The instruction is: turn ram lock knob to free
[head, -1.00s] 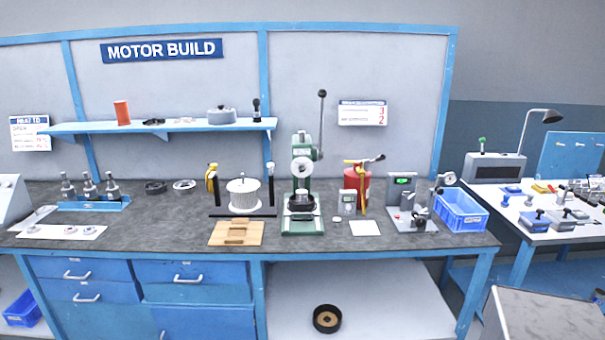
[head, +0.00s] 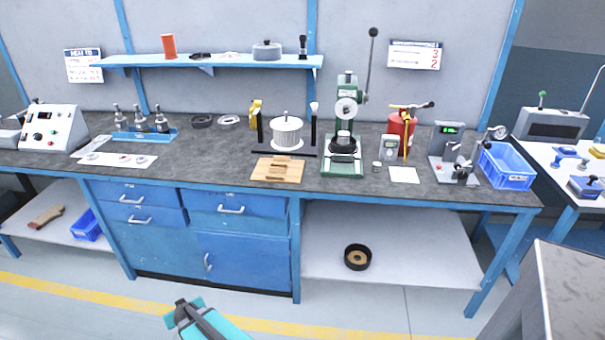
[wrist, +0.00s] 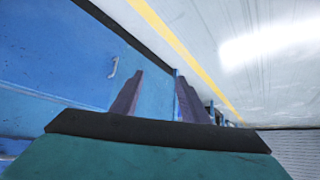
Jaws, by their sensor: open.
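A green arbor press (head: 343,168) stands upright on the bench, right of the middle in the head view. A long lever with a dark ball end rises from its top right. A pale round disc (head: 346,109) is on the front of its head. A ram lock knob is too small to tell apart on it, and its setting cannot be read. My gripper (head: 181,303) is low at the front, below the bench top and far from the press. In the wrist view its two dark fingers (wrist: 158,95) stand apart with nothing between them, facing blue drawers and floor.
The bench top (head: 225,160) holds a wound coil on a stand (head: 287,133), a wooden board (head: 277,170), a red extinguisher (head: 400,124), a gauge fixture (head: 455,150) and a blue bin (head: 507,166). A grey-topped cabinet (head: 580,270) stands at front right. The floor before the bench is clear.

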